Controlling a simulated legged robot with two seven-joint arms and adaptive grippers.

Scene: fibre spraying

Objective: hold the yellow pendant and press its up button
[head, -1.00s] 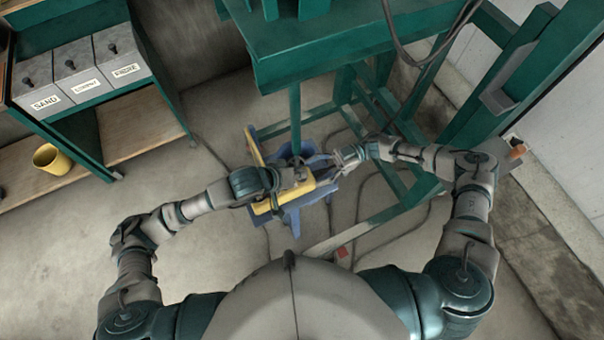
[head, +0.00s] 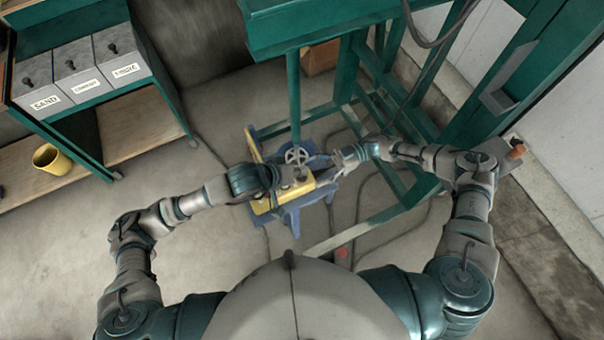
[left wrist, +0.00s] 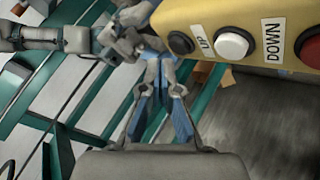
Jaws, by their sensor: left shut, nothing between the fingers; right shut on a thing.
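The yellow pendant (left wrist: 250,15) crosses the upper right of the left wrist view. It has a black button (left wrist: 181,43), a white button (left wrist: 232,43) and a red button (left wrist: 310,46), with UP and DOWN labels between them. In the head view the pendant (head: 300,191) is partly hidden under my left arm. My left gripper (left wrist: 160,60) is shut and empty, its tips just beside the black button; I cannot tell if they touch it. My right gripper (head: 347,157) is shut at the pendant's end, and also shows in the left wrist view (left wrist: 130,35); its grip is partly hidden.
A blue-and-yellow machine with a handwheel (head: 298,155) stands below the pendant. A green frame (head: 420,120) and raised green beam (head: 340,22) stand beyond it. Cables lie on the floor. A shelf with labelled bins (head: 80,70) and a yellow bucket (head: 50,159) are at left.

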